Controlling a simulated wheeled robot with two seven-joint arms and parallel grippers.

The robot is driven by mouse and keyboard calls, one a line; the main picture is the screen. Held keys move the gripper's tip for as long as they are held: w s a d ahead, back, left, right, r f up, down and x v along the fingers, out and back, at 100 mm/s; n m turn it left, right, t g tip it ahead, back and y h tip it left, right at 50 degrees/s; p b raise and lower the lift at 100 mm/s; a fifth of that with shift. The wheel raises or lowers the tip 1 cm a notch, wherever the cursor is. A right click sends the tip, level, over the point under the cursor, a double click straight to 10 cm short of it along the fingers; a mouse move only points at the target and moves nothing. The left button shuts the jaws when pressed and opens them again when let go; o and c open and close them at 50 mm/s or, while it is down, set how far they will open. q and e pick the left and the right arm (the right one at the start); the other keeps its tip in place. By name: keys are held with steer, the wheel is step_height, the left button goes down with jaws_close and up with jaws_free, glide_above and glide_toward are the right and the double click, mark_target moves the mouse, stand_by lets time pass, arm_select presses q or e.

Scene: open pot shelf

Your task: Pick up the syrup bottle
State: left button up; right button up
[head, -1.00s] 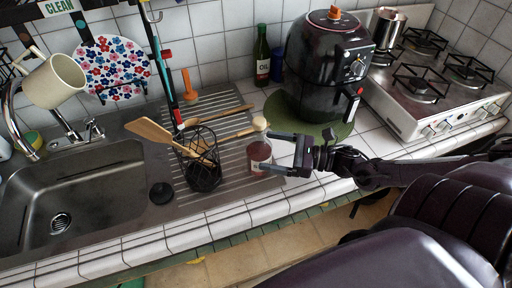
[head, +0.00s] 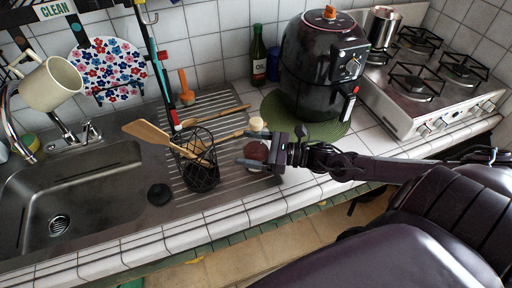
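The syrup bottle (head: 256,152), with reddish-brown contents and a pale cap (head: 256,124), stands upright on the right part of the ribbed metal drainboard. My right gripper (head: 240,149) reaches it from the right. Its two dark fingers are spread apart, one on the far side of the bottle and one on the near side. The fingers partly hide the bottle, and I cannot tell if they touch it. My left gripper is not in view.
A black wire utensil holder (head: 201,177) with wooden tools stands just left of the bottle. A black air fryer (head: 319,70) on a green mat (head: 283,118) stands behind right. A green oil bottle (head: 258,58) is at the wall. The sink (head: 75,195) lies left.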

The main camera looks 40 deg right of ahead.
steer(key=c, duration=1.2)
steer(key=shift+r, duration=0.1)
